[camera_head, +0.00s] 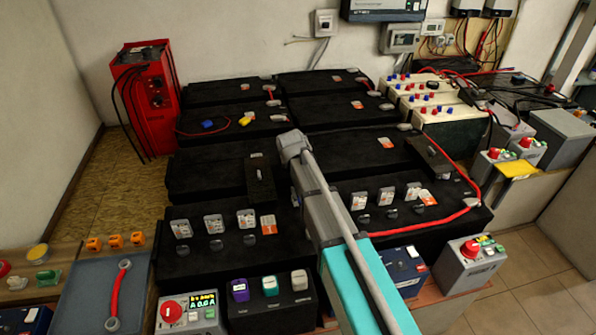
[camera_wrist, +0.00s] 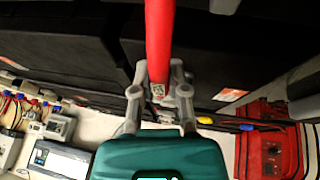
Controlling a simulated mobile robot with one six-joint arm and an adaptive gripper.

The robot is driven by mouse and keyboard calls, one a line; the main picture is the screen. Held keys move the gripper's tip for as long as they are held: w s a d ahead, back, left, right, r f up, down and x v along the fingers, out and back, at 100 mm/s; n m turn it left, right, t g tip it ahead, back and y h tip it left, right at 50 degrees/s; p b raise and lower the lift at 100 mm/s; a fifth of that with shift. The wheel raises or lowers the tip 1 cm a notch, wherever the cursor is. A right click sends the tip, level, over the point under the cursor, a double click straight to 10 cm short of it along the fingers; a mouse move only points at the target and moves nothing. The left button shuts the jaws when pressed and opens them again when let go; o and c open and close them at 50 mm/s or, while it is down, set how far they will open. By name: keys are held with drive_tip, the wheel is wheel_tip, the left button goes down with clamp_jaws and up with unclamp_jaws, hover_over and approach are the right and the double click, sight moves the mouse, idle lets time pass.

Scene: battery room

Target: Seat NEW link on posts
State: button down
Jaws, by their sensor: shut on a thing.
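In the wrist view, my gripper (camera_wrist: 159,98) is shut on a red link (camera_wrist: 159,40), whose bar runs up out of the top of the picture. Its far end is out of view. In the head view my arm reaches over the black batteries and hides the gripper and the held link. Another red link (camera_head: 115,291) with grey ring ends lies on the blue-grey tray (camera_head: 80,275) at the lower left. Grey-capped posts show at the battery edges, among them a right one (camera_head: 405,127) and a left one (camera_head: 274,103). Contact between held link and posts cannot be told.
A red cable (camera_head: 420,222) crosses the front right. A red charger (camera_head: 150,97) stands back left.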

drive_tip(key=shift+f+b, duration=1.2)
idle(2.1)
idle(0.4)
drive_tip(key=c, duration=0.6)
unclamp_jaws()
drive_tip(key=shift+o, duration=0.2)
drive_tip(key=o, duration=0.4)
drive_tip(key=shift+r, duration=0.1)
drive_tip(key=shift+r+p, duration=3.95)
drive_tip(key=shift+p, duration=0.05)
